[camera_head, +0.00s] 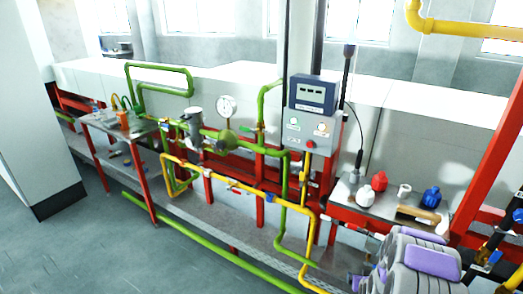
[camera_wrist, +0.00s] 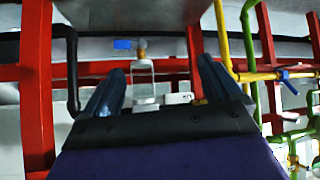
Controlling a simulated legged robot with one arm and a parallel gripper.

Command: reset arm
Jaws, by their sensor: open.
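My gripper (camera_wrist: 161,66) shows in the wrist view with its two dark blue fingers apart and nothing held between them. Beyond the fingers, a pale frame-like item and a small blue-and-tan item (camera_wrist: 130,44) show; I cannot tell exactly what they are. My grey and purple arm (camera_head: 415,262) is at the bottom right of the head view, low and close to my body. The gripper's fingers cannot be made out there.
A small table (camera_head: 350,203) at right bears red, white and blue items. Green pipes (camera_head: 235,258) and yellow pipes (camera_head: 245,190), a gauge (camera_head: 226,106) and a control box (camera_head: 311,125) stand ahead. Red posts (camera_wrist: 37,90) flank the gripper. Open floor (camera_head: 90,250) lies at left.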

